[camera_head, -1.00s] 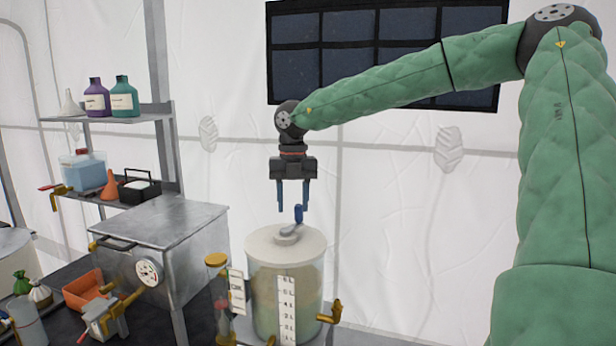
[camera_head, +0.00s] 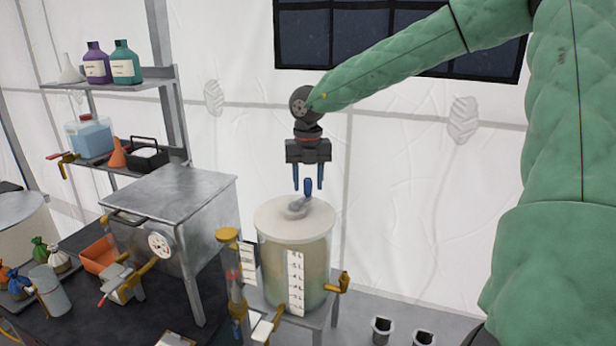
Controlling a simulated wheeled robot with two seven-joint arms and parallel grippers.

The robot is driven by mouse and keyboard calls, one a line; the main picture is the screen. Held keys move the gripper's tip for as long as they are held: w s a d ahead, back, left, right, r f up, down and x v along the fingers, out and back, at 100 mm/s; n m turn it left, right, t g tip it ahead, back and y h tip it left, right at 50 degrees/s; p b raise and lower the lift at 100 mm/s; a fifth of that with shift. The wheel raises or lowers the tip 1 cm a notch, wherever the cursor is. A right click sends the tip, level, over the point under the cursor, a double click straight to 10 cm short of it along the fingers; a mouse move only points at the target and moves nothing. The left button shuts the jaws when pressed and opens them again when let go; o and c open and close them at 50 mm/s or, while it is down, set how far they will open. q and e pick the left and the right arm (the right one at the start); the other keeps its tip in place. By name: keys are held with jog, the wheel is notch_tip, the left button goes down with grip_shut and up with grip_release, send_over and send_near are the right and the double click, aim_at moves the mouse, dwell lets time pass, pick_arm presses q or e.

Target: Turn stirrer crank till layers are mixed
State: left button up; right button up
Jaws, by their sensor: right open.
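The mixing tank (camera_head: 275,262) is a clear cylinder with a pale lid (camera_head: 270,215) and a white scale strip on its front. Its contents look cloudy beige-green; I cannot make out a clear layer boundary. The stirrer crank (camera_head: 298,205) sits on the lid, its grey arm pointing up-right to an upright blue handle (camera_head: 307,187). My right gripper (camera_head: 308,184) points straight down over the handle, open, its two blue fingers appearing on either side of the handle's upper part. Contact is not visible. My left gripper is not in view.
A metal box (camera_head: 180,195) with a hand wheel stands left of the tank. A slim column with a yellow cap (camera_head: 228,234) stands close to the tank's left. A brass tap (camera_head: 340,285) sticks out at its right. Shelves with bottles (camera_head: 125,62) are at the left.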

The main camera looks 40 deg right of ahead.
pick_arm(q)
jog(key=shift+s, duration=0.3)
pick_arm(e)
jog(key=shift+a+f, duration=0.1)
jog(key=shift+f, duration=0.15)
grip_shut()
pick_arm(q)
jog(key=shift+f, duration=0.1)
